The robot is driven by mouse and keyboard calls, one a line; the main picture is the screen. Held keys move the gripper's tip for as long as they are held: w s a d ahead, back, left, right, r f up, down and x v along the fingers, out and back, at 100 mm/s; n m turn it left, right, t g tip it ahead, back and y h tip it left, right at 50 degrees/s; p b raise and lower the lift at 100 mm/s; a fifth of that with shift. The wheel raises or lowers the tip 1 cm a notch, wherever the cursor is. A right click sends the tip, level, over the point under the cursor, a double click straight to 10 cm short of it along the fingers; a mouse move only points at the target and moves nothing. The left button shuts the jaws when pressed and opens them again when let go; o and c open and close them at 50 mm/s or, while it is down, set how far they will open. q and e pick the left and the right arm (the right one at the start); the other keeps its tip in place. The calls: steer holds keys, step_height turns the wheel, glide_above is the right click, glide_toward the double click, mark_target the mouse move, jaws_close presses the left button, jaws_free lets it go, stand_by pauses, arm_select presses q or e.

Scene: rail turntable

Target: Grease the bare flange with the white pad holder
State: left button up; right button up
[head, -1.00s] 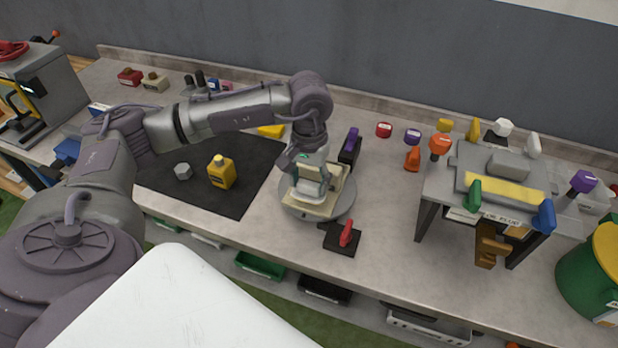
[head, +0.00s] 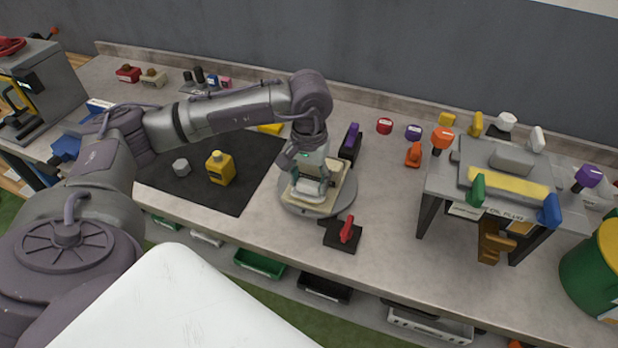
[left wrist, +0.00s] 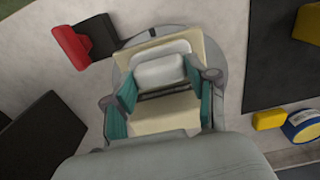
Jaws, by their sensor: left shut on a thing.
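My left gripper (head: 310,187) points down over the round grey turntable (head: 345,208) at the bench's middle. It is shut on a white block-like piece, which I take as the white pad holder (left wrist: 160,70); the teal fingers (left wrist: 160,88) stand on both sides of it in the left wrist view. The holder is over a cream workpiece (left wrist: 150,118) on the turntable, also visible in the head view (head: 336,190). The fingers and holder hide much of the workpiece, so I cannot tell the flange surfaces apart or see whether the pad touches. My right gripper is out of view.
A black base with a red handle (head: 346,232) stands close in front of the turntable. A black piece with a purple top (head: 350,142) stands behind. A yellow bottle (head: 220,168) stands on the black mat (head: 255,165). A grey fixture (head: 468,185) with coloured knobs stands right.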

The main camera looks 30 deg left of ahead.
mark_target(293, 187)
arm_select(q)
steer(key=shift+f+b, duration=0.3)
steer(key=shift+f, duration=0.05)
steer(key=shift+s+a+b, duration=0.15)
steer(key=shift+a+b, duration=0.15)
steer(key=shift+a, duration=0.45)
steer(key=shift+s+a+r, duration=0.1)
steer(key=shift+a+r, duration=0.05)
steer(key=shift+a, duration=0.1)
steer(key=shift+a, duration=0.1)
steer(key=shift+a+b, duration=0.2)
steer(key=shift+b, duration=0.1)
steer(key=shift+s+a+b, duration=0.2)
steer(key=shift+a+b, duration=0.1)
steer(key=shift+a, duration=0.35)
steer(key=shift+d, duration=0.1)
